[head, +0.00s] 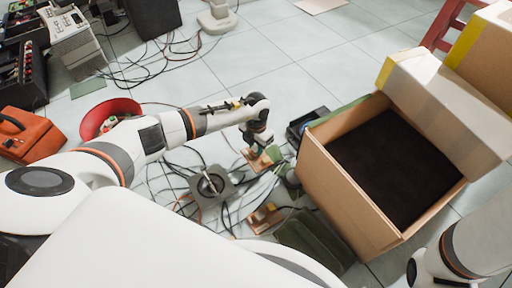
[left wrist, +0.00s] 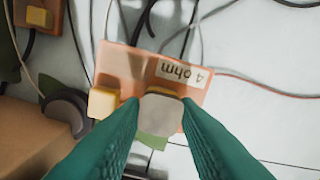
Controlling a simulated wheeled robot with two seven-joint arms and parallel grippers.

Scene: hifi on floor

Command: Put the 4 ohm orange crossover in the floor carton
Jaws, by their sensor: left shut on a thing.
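The orange crossover (left wrist: 130,66) is a flat orange board with a white "4 ohm" label, which reads upside down in the left wrist view. It also shows in the head view (head: 268,158). My left gripper (left wrist: 161,106) is shut on a grey block-like part of this board; the gripper (head: 259,142) points down left of the carton in the head view. The floor carton (head: 347,207) is open, with a dark inside, right of my left gripper. My right arm shows at the lower right, but its gripper is out of view.
A second orange board (head: 264,217) lies on the floor left of the carton, near a speaker driver (head: 211,186) and loose cables. A red bowl (head: 108,112) and an orange bag (head: 30,135) stand at left. Pale boxes (head: 440,105) stand behind the carton.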

